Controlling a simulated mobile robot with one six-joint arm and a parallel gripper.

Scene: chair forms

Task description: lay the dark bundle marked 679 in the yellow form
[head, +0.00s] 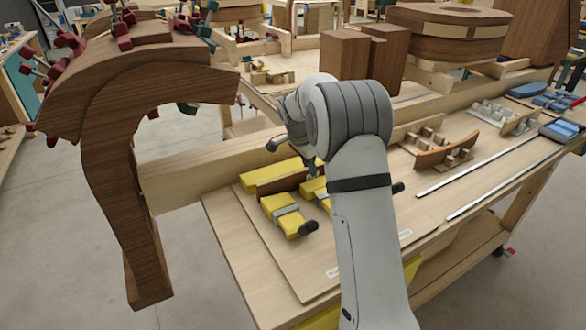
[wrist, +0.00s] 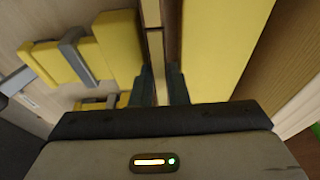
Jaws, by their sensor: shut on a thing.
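The yellow form (head: 264,174) lies on a board on the workbench, with a long back bar and shorter yellow blocks (head: 281,212) in front. The dark brown bundle (head: 282,184) stands on edge between bar and blocks, partly hidden by my arm. In the wrist view, my gripper (wrist: 160,84) has one dark finger on each side of a narrow strip, the bundle's edge (wrist: 154,45). It is shut on it between the yellow block (wrist: 118,48) and the yellow bar (wrist: 212,50). No number 679 is readable. Whether the bundle touches the form's bottom cannot be told.
A large curved wooden piece (head: 112,165) with red clamps stands at left. Brown blocks (head: 345,55) stand behind my arm. A curved brown strip on a small fixture (head: 447,153), metal rails (head: 490,165) and blue tools (head: 550,98) lie to the right.

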